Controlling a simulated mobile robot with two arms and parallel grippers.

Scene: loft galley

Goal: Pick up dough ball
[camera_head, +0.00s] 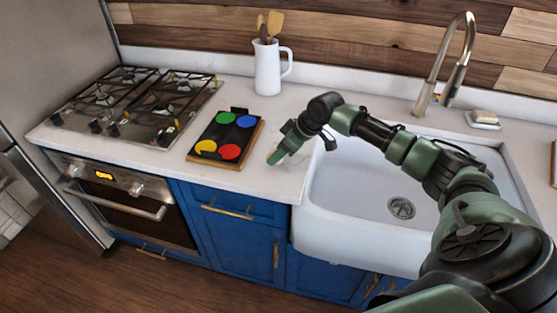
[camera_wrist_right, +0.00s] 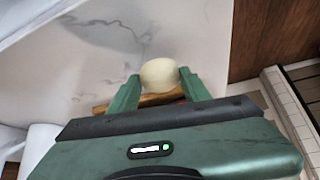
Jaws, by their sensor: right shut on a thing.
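The dough ball (camera_wrist_right: 159,74) is pale cream and round. In the right wrist view it sits between the two green fingertips of my right gripper (camera_wrist_right: 159,88), which are closed against its sides. In the head view my right gripper (camera_head: 276,157) is over the counter, between the board with coloured discs and the sink. The ball cannot be made out in the head view. Whether it touches the counter is hard to tell. My left gripper is not in view.
A wooden-edged black board (camera_head: 218,138) with coloured discs lies left of my right gripper. A gas hob (camera_head: 135,105) is further left. A white jug (camera_head: 268,68) with wooden utensils stands behind. The white sink (camera_head: 330,225) and tap (camera_head: 447,70) are to the right.

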